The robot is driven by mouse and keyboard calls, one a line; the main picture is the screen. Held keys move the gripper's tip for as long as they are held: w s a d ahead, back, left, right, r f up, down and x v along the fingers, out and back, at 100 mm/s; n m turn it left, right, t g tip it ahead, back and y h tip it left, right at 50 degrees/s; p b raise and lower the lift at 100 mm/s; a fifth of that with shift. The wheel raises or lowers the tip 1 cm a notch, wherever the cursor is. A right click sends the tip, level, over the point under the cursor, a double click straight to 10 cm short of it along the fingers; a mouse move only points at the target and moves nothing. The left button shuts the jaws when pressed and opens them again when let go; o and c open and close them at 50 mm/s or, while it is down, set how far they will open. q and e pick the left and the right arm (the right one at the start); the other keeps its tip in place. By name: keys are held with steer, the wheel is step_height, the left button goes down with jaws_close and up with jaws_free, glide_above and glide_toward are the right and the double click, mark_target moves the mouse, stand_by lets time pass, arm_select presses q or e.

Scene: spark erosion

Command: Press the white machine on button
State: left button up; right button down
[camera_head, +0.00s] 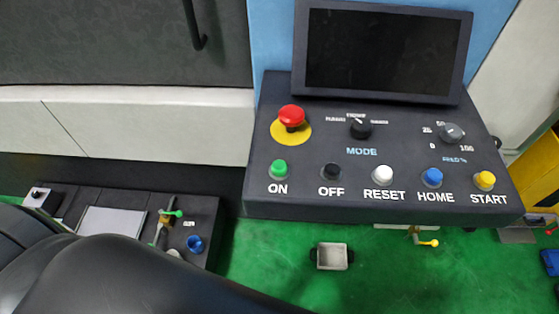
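The black control panel (375,150) of the machine fills the upper right of the head view. Its ON button (279,166) is a small green cap at the panel's front left, under a red emergency stop (291,115) on a yellow disc. The button labelled RESET (382,174) has a white cap. A dark screen (385,50) stands behind the panel. A black rounded part of my own arm crosses the lower left. Neither gripper shows, and nothing touches the buttons.
Black OFF (331,172), blue HOME (432,177) and yellow START (484,180) share the button row. A dark low unit (200,215) with a green-handled valve stands lower left. A small grey box (332,256) lies below the panel. Green floor (400,285) is mostly clear.

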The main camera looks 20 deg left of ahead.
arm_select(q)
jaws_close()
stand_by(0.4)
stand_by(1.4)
